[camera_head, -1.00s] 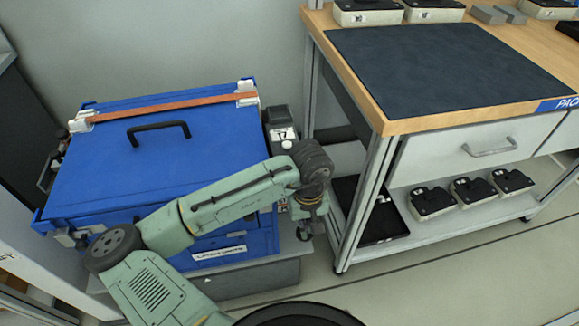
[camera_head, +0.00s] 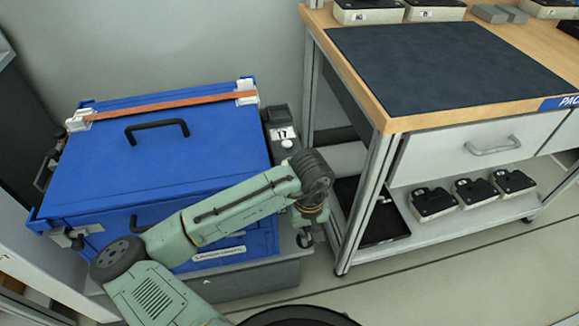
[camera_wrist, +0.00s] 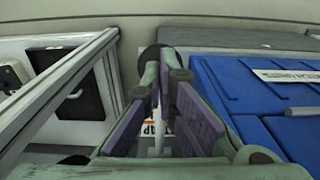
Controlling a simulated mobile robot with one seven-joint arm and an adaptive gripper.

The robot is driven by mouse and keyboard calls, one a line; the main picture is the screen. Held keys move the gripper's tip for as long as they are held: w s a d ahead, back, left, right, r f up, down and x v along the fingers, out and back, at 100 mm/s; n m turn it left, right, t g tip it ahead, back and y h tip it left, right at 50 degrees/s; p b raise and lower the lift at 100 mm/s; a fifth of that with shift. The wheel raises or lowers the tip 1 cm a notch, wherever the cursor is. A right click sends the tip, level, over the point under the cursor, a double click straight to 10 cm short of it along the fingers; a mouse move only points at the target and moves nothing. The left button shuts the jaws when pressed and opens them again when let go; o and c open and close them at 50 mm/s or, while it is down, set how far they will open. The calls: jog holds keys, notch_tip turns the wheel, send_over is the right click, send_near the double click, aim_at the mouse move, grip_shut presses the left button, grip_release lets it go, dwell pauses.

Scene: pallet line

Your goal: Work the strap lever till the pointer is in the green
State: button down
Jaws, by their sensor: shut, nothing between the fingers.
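A blue case (camera_head: 170,165) stands at the left with an orange strap (camera_head: 165,105) across its lid, held in white corner pieces. A dark unit with a label reading 17 (camera_head: 283,133) stands against the case's right side. My gripper (camera_head: 305,238) hangs low in front of that unit, right of the case's front corner. In the wrist view my gripper (camera_wrist: 164,75) is shut. A dark round knob (camera_wrist: 149,54) shows just beyond its fingertips; I cannot tell if they touch. A pale rod and a label show between the fingers. I cannot make out a pointer or green zone.
A workbench (camera_head: 390,126) with a dark mat stands close on the right. Its lower shelf (camera_head: 450,228) holds several black-topped devices and a black tray. Its near leg is close to my gripper. The floor in front of the bench is clear.

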jog(key=shift+f, duration=0.3)
jog(key=shift+s+f+b, duration=0.1)
jog(key=shift+f+b, duration=0.35)
jog(key=shift+f, duration=0.3)
jog(key=shift+f+b, duration=0.4)
jog(key=shift+f, duration=0.5)
jog(key=r+p, duration=0.6)
jog(key=w+r+p, duration=0.1)
jog(key=r+p, duration=0.1)
jog(key=r, duration=0.1)
jog(key=shift+a+r+p, duration=0.15)
jog(key=shift+r+p, duration=0.1)
jog(key=shift+p, duration=0.15)
jog(key=shift+f, duration=0.1)
